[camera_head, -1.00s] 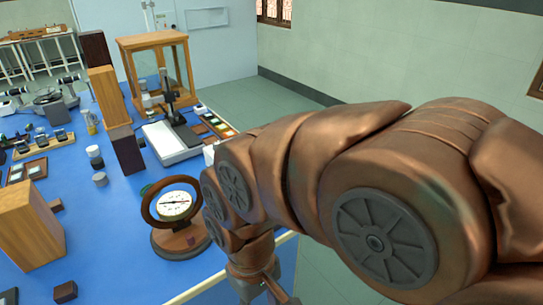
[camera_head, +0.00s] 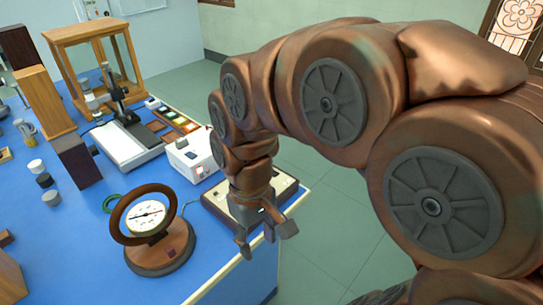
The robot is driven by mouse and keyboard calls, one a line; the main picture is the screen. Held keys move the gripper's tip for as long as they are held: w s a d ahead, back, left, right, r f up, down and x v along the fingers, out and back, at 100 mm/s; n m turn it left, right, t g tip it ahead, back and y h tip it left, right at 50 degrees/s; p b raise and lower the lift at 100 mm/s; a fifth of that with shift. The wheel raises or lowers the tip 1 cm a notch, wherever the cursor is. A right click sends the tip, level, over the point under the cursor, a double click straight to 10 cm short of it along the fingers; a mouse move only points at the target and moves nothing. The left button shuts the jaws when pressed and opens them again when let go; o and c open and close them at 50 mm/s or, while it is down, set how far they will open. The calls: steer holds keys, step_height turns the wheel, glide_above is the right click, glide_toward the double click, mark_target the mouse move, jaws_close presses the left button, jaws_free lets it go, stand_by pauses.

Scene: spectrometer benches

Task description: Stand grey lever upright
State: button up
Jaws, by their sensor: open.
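I cannot clearly pick out the grey lever. A low wooden-framed panel with a pale top (camera_head: 213,198) sits at the right edge of the blue bench, and my arm's end covers its middle. My gripper (camera_head: 266,238) hangs in front of this panel, pointing down by the bench's edge. Its two grey fingers are spread apart with nothing between them. A white box (camera_head: 190,153) with small fittings stands just behind the panel.
A round dial gauge in a dark ring (camera_head: 148,216) stands on a wooden base left of my gripper. A white-based stand (camera_head: 125,143) and glass-sided wooden case (camera_head: 65,38) are farther back. Blue bench top (camera_head: 85,240) is bare left of the gauge. Floor lies to the right.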

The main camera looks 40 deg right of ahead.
steer(key=w+d+r+n, duration=0.15)
steer(key=w+d, duration=0.25)
steer(key=w, duration=0.8)
steer(key=shift+t, duration=0.7)
steer(key=w+d+f, duration=0.1)
steer(key=w+d, duration=0.5)
steer(key=w+d+f, duration=0.2)
steer(key=w+d, duration=0.4)
steer(key=w+d+f, duration=0.1)
steer(key=w+d, duration=0.4)
steer(key=d, duration=0.1)
steer(key=shift+w+d+f+p, duration=0.2)
steer(key=shift+w+f+p, duration=0.1)
steer(key=shift+w+f, duration=0.1)
steer(key=shift+d+f, duration=0.15)
steer(key=shift+d, duration=0.1)
steer(key=shift+f+p, duration=1.1)
steer(key=shift+f, duration=2.65)
jaws_close()
